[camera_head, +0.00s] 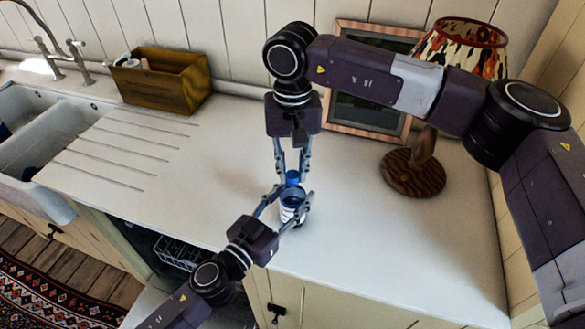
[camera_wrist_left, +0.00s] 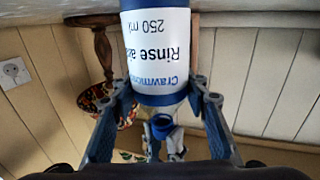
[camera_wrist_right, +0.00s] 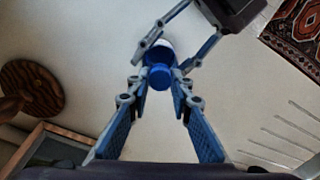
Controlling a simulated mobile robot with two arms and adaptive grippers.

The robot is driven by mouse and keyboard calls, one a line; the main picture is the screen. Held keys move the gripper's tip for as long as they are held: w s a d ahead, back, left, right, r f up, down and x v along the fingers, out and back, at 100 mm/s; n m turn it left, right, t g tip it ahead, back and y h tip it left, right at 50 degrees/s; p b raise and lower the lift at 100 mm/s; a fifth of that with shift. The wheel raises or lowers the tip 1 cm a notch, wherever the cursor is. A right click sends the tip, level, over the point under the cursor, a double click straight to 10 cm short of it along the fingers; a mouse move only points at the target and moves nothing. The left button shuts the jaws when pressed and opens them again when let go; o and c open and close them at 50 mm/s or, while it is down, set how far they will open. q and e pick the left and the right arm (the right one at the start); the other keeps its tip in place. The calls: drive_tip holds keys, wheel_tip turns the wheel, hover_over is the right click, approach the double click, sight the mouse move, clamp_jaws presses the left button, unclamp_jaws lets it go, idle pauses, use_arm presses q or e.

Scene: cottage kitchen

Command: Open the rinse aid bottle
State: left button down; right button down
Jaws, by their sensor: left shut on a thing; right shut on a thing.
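The rinse aid bottle (camera_head: 291,212) stands upright on the white counter, white-labelled with blue parts. In the left wrist view its label (camera_wrist_left: 165,45) appears upside down and reads "Rinse aid". My left gripper (camera_head: 290,203) reaches in from the lower left and is shut on the bottle body, a finger on each side. My right gripper (camera_head: 292,174) points down from above and is shut on the blue cap (camera_head: 292,177). In the right wrist view the cap (camera_wrist_right: 160,77) sits between its fingertips, in line with the bottle. I cannot tell whether the cap is loose.
A lamp with a wooden base (camera_head: 412,175) stands to the right, and a framed picture (camera_head: 358,100) leans on the wall behind. A wooden box (camera_head: 165,82) and a sink (camera_head: 40,140) are at the left. The counter left of the bottle is clear; its front edge is near.

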sight(292, 174)
drive_tip(key=shift+r, duration=0.2)
idle(0.3)
drive_tip(key=shift+r, duration=0.95)
drive_tip(key=shift+r, duration=2)
use_arm(q)
drive_tip(key=c, duration=1)
unclamp_jaws()
drive_tip(key=shift+c, duration=0.2)
drive_tip(key=shift+s, duration=0.1)
